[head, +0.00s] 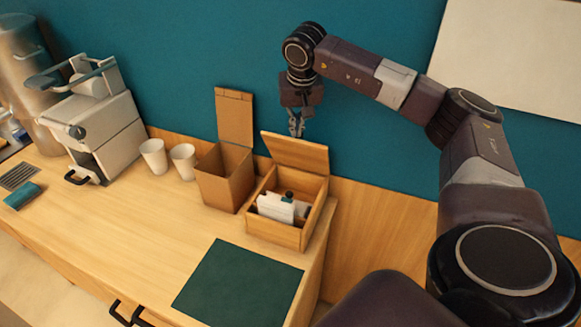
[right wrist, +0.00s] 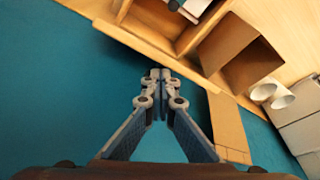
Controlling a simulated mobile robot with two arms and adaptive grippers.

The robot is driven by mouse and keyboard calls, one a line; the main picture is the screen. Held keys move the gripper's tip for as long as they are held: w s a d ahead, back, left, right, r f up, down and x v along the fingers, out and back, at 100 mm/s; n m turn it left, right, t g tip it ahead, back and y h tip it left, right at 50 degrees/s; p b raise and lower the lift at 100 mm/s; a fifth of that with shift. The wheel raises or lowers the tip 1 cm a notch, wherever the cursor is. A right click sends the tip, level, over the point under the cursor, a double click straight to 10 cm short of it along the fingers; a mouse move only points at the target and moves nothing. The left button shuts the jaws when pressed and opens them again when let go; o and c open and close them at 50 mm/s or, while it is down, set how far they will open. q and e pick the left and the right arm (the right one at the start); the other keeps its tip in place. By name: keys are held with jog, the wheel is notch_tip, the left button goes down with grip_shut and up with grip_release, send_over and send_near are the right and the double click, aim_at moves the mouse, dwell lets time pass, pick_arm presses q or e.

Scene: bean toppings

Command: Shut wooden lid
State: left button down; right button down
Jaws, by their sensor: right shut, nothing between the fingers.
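The wooden lid (head: 297,152) is hinged at the back of a small wooden box (head: 272,229) and stands open, tilted up. White cards or packets (head: 275,207) and a small dark-topped item (head: 289,196) are inside the box. My right gripper (head: 296,133) points down just behind and above the lid's upper edge; its fingers are closed and empty. In the right wrist view the closed fingertips (right wrist: 158,75) show close to the box side. Whether they touch the lid cannot be told. My left gripper is out of view.
Two white cups (head: 154,157) and a white machine (head: 100,125) are farther left. A dark green mat (head: 238,288) lies in front. The teal wall (head: 190,60) is behind.

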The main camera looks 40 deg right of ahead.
jog(key=shift+s+a+f+b, duration=0.25)
jog(key=shift+s+a+f, duration=0.35)
jog(key=shift+a, duration=0.25)
jog(key=shift+s+a+f+b, duration=0.2)
jog(key=shift+s+a+f, duration=0.35)
jog(key=shift+a, duration=0.25)
jog(key=shift+s+a+f+b, duration=0.1)
jog(key=shift+s+a+f, duration=0.1)
jog(key=shift+a, duration=0.25)
jog(key=shift+s+a+f+b, duration=0.15)
jog(key=shift+a+f, duration=0.1)
jog(key=shift+a, duration=0.25)
jog(key=shift+s+a+f+b, duration=0.1)
jog(key=shift+s+a+f, duration=0.1)
jog(key=shift+a, duration=0.25)
jog(key=shift+r, duration=0.15)
notch_tip(320, 180, up, 10)
jog(key=p, duration=0.7)
send_over(292, 144)
jog(key=s+a, duration=0.3)
jog(key=a, duration=0.2)
jog(key=shift+d, duration=0.15)
jog(key=shift+w, duration=0.1)
